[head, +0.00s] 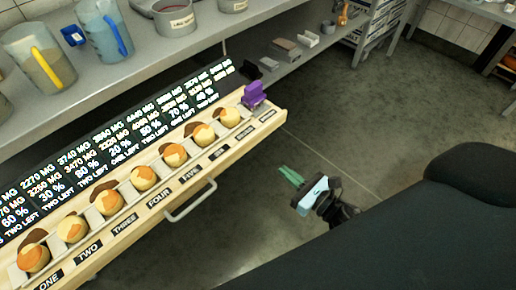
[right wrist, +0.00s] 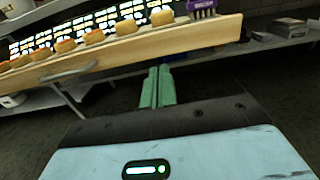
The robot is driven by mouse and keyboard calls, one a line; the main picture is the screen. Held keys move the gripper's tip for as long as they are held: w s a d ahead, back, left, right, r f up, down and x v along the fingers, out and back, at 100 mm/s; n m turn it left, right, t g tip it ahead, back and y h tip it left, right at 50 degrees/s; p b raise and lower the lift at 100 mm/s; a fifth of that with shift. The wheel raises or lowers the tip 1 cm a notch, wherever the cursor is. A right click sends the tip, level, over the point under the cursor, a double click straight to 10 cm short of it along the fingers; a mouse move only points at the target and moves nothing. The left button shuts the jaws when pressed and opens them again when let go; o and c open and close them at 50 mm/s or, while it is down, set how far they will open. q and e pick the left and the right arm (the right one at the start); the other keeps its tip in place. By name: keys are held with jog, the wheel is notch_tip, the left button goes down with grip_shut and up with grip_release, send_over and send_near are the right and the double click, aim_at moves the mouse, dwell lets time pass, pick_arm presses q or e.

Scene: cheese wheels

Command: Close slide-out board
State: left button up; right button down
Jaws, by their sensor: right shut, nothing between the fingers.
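The slide-out board (head: 125,225) is a long pale wooden drawer pulled out from under the grey metal bench in the head view. It has number labels and a metal bar handle (head: 190,201) on its front. Several cheese wheels (head: 144,178) sit in a row on it. My right gripper (head: 291,177) is to the right of the board's front, apart from it, with its green fingers shut and empty. In the right wrist view the fingers (right wrist: 158,88) point toward the board's front (right wrist: 130,50), right of the handle (right wrist: 70,74). My left gripper is not seen.
Jugs (head: 104,30) and pots stand on the grey bench (head: 150,75) above. A lower shelf (head: 285,62) holds small boxes. The floor (head: 360,110) in front is clear.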

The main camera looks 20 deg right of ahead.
jog(key=p, duration=0.1)
send_near(250, 144)
jog(key=x, duration=0.5)
jog(key=shift+w+r, duration=0.15)
jog(key=shift+w, duration=0.1)
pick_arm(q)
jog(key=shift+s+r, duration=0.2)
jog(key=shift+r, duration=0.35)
pick_arm(e)
jog(key=shift+w+a, duration=0.3)
jog(key=shift+w, duration=0.3)
jog(key=shift+w, duration=0.15)
